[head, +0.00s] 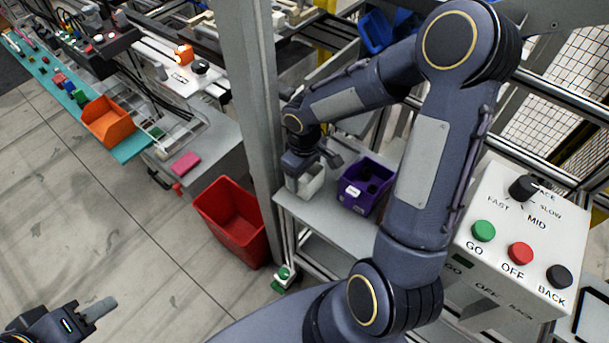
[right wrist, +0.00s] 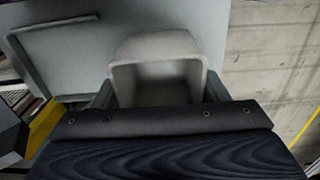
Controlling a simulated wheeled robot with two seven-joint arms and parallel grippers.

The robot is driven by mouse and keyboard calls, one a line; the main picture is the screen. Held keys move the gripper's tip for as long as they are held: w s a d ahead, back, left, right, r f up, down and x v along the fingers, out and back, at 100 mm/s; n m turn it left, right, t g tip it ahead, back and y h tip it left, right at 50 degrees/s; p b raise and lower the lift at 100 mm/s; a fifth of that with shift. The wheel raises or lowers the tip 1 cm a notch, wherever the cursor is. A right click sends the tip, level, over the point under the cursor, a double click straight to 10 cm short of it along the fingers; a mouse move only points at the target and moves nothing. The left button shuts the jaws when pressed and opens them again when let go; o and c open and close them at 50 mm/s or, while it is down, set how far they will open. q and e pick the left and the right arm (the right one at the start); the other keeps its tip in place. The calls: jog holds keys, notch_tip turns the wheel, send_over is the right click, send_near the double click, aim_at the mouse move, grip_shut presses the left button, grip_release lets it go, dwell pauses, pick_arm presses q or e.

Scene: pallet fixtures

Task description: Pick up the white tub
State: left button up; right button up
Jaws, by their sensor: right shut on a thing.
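The white tub (head: 312,183) stands on or just above the grey shelf beside the post in the head view. It fills the middle of the right wrist view (right wrist: 158,48), with its open mouth showing. My right gripper (head: 311,169) reaches down at the tub and is shut on it. In the right wrist view a finger lies on each side of the tub (right wrist: 160,93). Whether the tub touches the shelf cannot be told. My left gripper (head: 98,310) is far off at the lower left over the floor, and its finger opening is hidden.
A purple bin (head: 352,205) stands on the shelf (head: 335,223) just right of the tub. A grey post (head: 256,100) rises close to its left. A red bin (head: 232,212) is at lower left. A control box (head: 500,258) is at right. The left floor is clear.

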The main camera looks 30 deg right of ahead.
jog(key=shift+r, duration=0.15)
jog(key=shift+r, duration=0.3)
notch_tip(320, 180, up, 2)
jog(key=shift+r+p, duration=0.15)
jog(key=shift+p, duration=0.2)
jog(key=s+a+r, duration=0.9)
jog(key=a, duration=0.1)
jog(key=shift+s+a+r, duration=0.25)
jog(key=shift+r, duration=0.15)
